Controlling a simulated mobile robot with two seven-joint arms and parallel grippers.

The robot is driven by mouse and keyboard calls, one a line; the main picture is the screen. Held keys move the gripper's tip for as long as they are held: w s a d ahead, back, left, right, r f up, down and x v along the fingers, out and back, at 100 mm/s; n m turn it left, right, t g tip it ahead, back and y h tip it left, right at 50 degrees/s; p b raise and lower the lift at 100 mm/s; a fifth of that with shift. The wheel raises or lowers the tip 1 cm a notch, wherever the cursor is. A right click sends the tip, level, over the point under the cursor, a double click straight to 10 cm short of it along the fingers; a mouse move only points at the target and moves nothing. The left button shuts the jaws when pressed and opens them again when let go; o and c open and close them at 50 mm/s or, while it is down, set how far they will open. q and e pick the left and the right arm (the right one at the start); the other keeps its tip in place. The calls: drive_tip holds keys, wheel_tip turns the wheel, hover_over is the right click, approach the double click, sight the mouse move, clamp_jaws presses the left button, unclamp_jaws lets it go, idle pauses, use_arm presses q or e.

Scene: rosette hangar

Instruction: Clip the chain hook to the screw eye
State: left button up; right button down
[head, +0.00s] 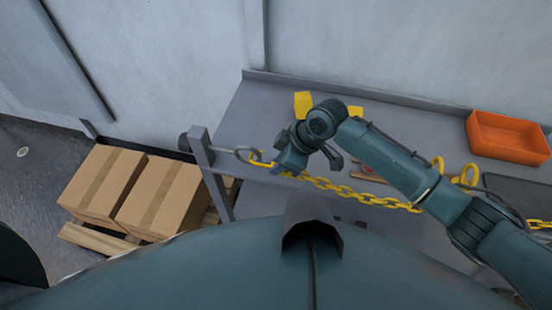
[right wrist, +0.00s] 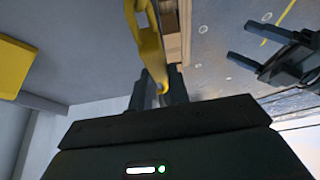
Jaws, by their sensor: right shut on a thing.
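The screw eye (head: 243,152) is a grey ring on the end post of the bench's left side. The yellow chain hook (head: 262,160) overlaps the ring's right side in the head view; I cannot tell whether it passes through it. My right gripper (head: 277,167) is shut on the hook, just right of the ring. In the right wrist view the hook (right wrist: 146,42) stands up from between the fingers (right wrist: 162,88). The yellow chain (head: 345,188) runs right from the gripper. My left gripper (right wrist: 250,45) shows open and empty in the right wrist view. The screw eye is not discernible there.
The grey post (head: 200,147) carries the screw eye. An orange bin (head: 508,137) sits at the bench's back right. Yellow objects (head: 303,104) lie behind my right arm. Cardboard boxes (head: 103,184) on a pallet stand left of the bench. The bench's back left is clear.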

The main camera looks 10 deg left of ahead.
drive_tip(key=shift+d, duration=0.3)
drive_tip(key=c, duration=1.3)
unclamp_jaws()
drive_tip(key=shift+o, duration=0.2)
drive_tip(key=v, duration=1.3)
drive_tip(key=shift+b, duration=0.45)
drive_tip(key=shift+s, duration=0.1)
